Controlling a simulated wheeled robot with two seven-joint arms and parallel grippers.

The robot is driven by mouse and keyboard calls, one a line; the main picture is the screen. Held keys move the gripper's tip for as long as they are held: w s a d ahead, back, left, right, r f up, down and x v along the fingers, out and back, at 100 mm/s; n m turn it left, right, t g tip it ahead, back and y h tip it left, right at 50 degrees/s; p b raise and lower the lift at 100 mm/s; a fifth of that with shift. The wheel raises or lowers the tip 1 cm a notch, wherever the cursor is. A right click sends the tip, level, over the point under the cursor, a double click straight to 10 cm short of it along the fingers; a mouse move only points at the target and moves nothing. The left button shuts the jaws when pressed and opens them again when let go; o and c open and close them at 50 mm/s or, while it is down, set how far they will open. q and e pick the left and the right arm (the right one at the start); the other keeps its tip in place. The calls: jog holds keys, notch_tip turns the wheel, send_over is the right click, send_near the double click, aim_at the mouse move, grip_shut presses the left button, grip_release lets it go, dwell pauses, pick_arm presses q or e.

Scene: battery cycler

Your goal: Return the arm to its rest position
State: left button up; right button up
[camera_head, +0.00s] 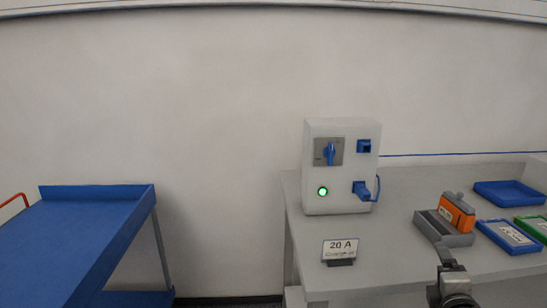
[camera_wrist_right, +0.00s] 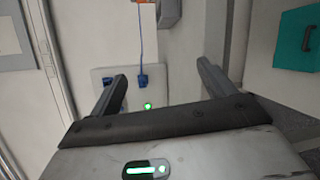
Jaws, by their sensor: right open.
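My right gripper (camera_head: 453,284) is low at the right in the head view, in front of the table; its fingers are hard to make out there. In the right wrist view the gripper (camera_wrist_right: 160,76) has its two dark fingers spread apart with nothing between them. The white cycler box (camera_head: 330,190) stands on the table with a blue rotary switch, a lit green lamp (camera_head: 322,191), an upper blue socket and a lower blue plug (camera_head: 363,191) with a cable. An orange battery (camera_head: 457,213) stands in a grey holder (camera_head: 459,238). My left gripper is not in view.
The grey table (camera_head: 400,193) also bears a "20 A" sign (camera_head: 340,249), a blue tray (camera_head: 509,193), a blue-framed card tray (camera_head: 508,237) and a green one (camera_head: 537,226). A blue cart (camera_head: 80,225) stands at the left, with a gap between it and the table.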

jog(key=s+a+f+m+g+y, duration=0.35)
jog(key=s+a+f, duration=0.25)
jog(key=s+f, duration=0.5)
jog(key=s+a+f+m+g+y, duration=0.35)
jog(key=s+a+f+m, duration=0.2)
jog(key=s+f, duration=0.55)
jog(key=s+a+r+m, duration=0.1)
jog(key=a+m, duration=0.1)
jog(key=a, duration=0.3)
jog(key=s+a+r+m+t+y, duration=0.1)
jog(key=a+r+m, duration=0.1)
jog(key=a, duration=0.3)
jog(key=shift+m, duration=0.6)
